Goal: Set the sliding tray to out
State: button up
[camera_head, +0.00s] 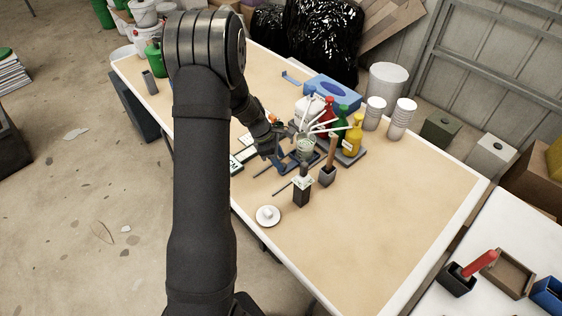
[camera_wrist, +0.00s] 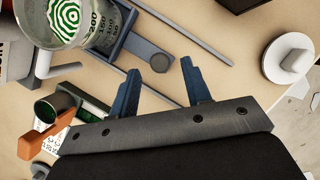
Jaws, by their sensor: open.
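A blue tray with a dark round knob (camera_wrist: 160,62) on its front shows at the upper left of the wrist view. A clear measuring cup with a green ringed pattern (camera_wrist: 68,20) stands on or over it. Thin grey rods run beside the tray; the tray's far part is hidden by the cup. In the head view the blue tray (camera_head: 309,158) lies mid-table, partly behind my gripper. My gripper (camera_wrist: 160,67) is open, its two blue fingers pointing at the tray's knob, which shows between the fingertips. I cannot tell whether they touch it. It also shows in the head view (camera_head: 284,149).
A dark box with a white top (camera_head: 302,192) and a holder with a brown handle (camera_head: 327,174) stand close right of my gripper. Coloured bottles (camera_head: 352,137) stand behind. A white disc with a knob (camera_head: 268,215) lies near the front edge. The table's right part is clear.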

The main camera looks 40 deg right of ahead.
jog(key=shift+x, duration=1.05)
grip_shut()
jog(key=a, duration=1.4)
jog(key=shift+a, duration=0.25)
grip_release()
jog(key=v, duration=1.7)
jog(key=shift+r, duration=0.2)
